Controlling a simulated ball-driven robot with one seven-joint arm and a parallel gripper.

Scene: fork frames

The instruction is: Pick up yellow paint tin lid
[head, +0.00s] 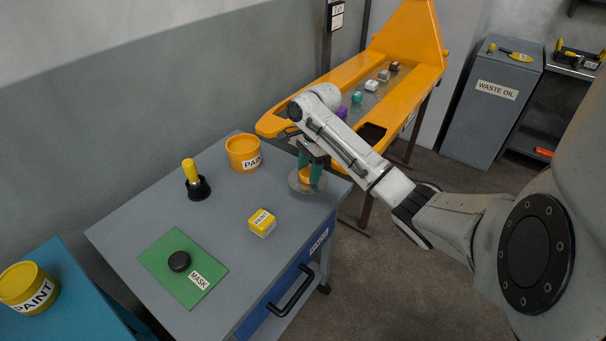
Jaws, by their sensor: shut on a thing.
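My gripper (311,176) has green fingers and is at the right back corner of the grey workbench (125,240). It is shut on a small yellow-orange round piece (305,176). A pale grey round disc (294,183) shows around and below this piece; I cannot tell whether the two are joined, or whether they touch the bench. The fingers partly hide the piece, so I cannot confirm it is the yellow paint tin lid. A yellow paint tin (28,290) stands on the blue table at the lower left, far from my gripper.
On the bench are an orange paint tin (243,151), a black-and-yellow handled tool (193,182), a yellow paint box (262,222) and a green mat (160,243) bearing a black disc (179,261).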

